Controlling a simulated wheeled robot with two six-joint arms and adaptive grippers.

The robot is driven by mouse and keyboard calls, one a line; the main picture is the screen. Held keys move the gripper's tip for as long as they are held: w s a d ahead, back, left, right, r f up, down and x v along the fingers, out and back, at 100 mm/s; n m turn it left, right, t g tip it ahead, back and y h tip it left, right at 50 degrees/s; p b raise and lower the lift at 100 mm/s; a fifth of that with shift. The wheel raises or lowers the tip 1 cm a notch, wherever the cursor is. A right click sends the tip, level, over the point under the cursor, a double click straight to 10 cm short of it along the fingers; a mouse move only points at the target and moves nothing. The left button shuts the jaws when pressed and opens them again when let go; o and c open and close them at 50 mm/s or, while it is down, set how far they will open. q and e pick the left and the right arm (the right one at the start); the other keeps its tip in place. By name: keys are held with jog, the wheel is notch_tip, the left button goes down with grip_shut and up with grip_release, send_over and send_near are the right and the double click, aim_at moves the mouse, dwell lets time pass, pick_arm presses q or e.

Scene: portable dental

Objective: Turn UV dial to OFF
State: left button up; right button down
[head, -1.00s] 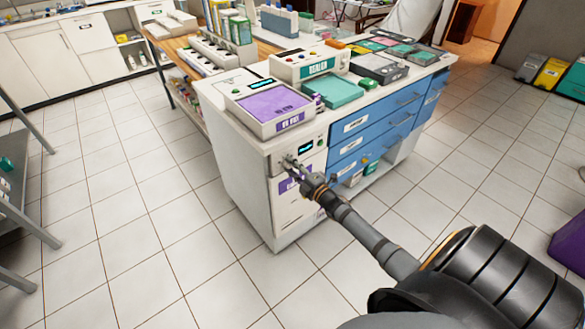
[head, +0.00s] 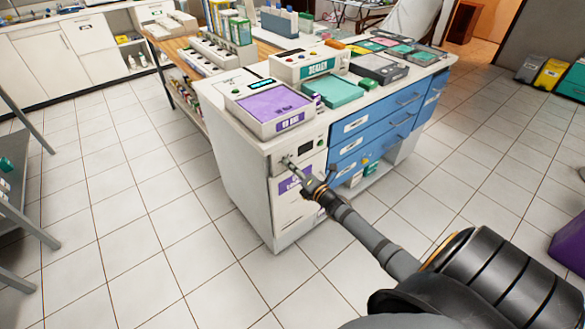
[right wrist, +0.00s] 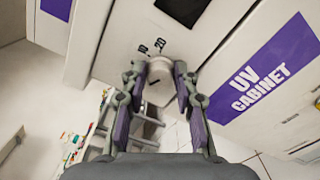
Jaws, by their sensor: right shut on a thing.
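The UV cabinet (head: 298,205) is the white unit at the front left end of the counter, with a purple label that reads "UV CABINET" in the right wrist view (right wrist: 258,76). Its dial is a round pale knob (right wrist: 158,76) with the marks "10" and "20" beside it. My right gripper (right wrist: 159,68) has its two fingers on either side of the knob and is shut on it. In the head view the right gripper (head: 290,164) reaches the cabinet front and hides most of the dial. The cabinet's small display (head: 306,147) is dark. My left gripper is not in view.
A purple-topped device (head: 272,103) and a sealer (head: 308,66) stand on the counter above. Blue drawers (head: 375,130) are to the right of the cabinet. The tiled floor (head: 150,230) in front and to the left is clear.

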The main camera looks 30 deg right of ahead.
jog(key=shift+f, duration=0.1)
dwell(0.4)
jog(key=c, duration=1)
grip_release()
jog(key=s, duration=1.2)
jog(key=shift+d, duration=0.4)
